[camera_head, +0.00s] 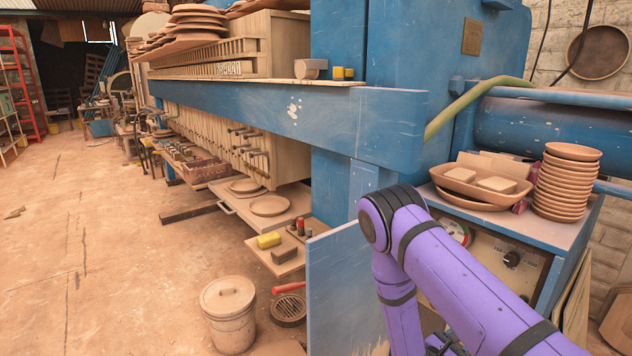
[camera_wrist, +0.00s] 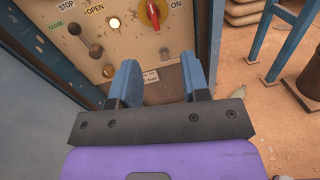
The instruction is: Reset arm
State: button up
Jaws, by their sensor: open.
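My purple arm reaches in from the lower right in the head view, bent at an elbow in front of the blue press. My gripper (camera_wrist: 163,82) shows in the wrist view with its two blue fingers apart and nothing between them. It faces the lower part of a cream control panel (camera_wrist: 130,40). The panel has a red rotary switch (camera_wrist: 153,13) by the word ON, a lever with a dark ball knob (camera_wrist: 75,29), and labels STOP, OPEN and CLOSE. In the head view part of the panel (camera_head: 511,259) shows, and my gripper is hidden low behind my arm.
The blue press beam (camera_head: 390,125) stands behind my arm. A stack of clay dishes (camera_head: 567,182) and a clay tray (camera_head: 478,188) stand on the cabinet top. An open blue door (camera_head: 333,290) stands left of my arm.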

jog(key=s+d+r+m+g+y, duration=0.1)
jog(key=s+r+m+g, duration=0.3)
jog(key=r, duration=0.5)
jog(key=s+d+r+m+g+y, duration=0.1)
jog(key=r+m+g, duration=0.4)
jog(key=r, duration=0.4)
jog(key=s+r+m+g+y, duration=0.1)
jog(key=s+r+m+g, duration=0.2)
jog(key=r+m, duration=0.5)
jog(key=s+a+r+m+t+y, duration=0.3)
jog(key=s+r+y, duration=0.3)
jog(key=s+r, duration=0.4)
jog(key=s+a+r+m+t+y, duration=0.3)
jog(key=s+a+r+y, duration=0.3)
jog(key=s+r, duration=0.4)
jog(key=shift+s+a+r+m+t+y, duration=0.15)
jog(key=shift+s+r+m+t+y, duration=0.15)
jog(key=shift+r+t, duration=0.55)
